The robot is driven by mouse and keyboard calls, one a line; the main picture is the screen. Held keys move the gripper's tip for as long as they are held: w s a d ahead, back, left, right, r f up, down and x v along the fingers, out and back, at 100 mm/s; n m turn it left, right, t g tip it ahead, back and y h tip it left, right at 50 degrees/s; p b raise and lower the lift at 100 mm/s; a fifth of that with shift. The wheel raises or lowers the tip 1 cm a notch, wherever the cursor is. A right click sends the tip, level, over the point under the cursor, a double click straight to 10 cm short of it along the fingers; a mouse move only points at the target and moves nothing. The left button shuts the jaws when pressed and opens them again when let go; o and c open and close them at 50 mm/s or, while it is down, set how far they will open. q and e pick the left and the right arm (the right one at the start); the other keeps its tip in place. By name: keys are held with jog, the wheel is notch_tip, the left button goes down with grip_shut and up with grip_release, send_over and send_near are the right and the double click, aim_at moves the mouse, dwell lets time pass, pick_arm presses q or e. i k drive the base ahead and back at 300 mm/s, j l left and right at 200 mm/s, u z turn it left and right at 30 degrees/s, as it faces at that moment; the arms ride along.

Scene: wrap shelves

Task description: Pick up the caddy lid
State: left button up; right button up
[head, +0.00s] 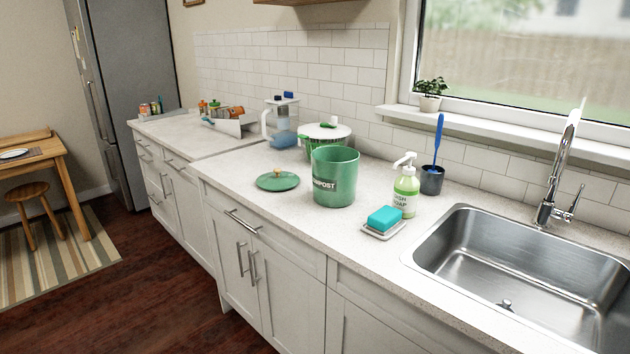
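The caddy lid (278,181) is a round green disc with a small tan knob on top. It lies flat on the counter, knob up, in the head view left of centre. The green compost caddy (336,186) stands upright and uncovered just to the right of the lid, with a dark label on its front. The lid and the caddy are apart. Neither of my grippers is in the head view.
Behind the caddy stands a white-lidded pot (325,130), with a water pitcher (280,124) to its left. A soap bottle (406,190), a teal sponge (384,217) and the sink (530,270) are to the right. The counter in front of the lid is clear.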

aim_at(278, 180)
jog(key=j+z, duration=0.15)
jog(key=z, duration=0.3)
jog(key=i+j+z, duration=0.1)
jog(key=z, duration=0.3)
jog(key=j+z, duration=0.45)
jog(key=j, duration=0.3)
jog(key=k+j+z, duration=0.1)
jog(key=j+z, duration=0.15)
jog(key=j, duration=1.3)
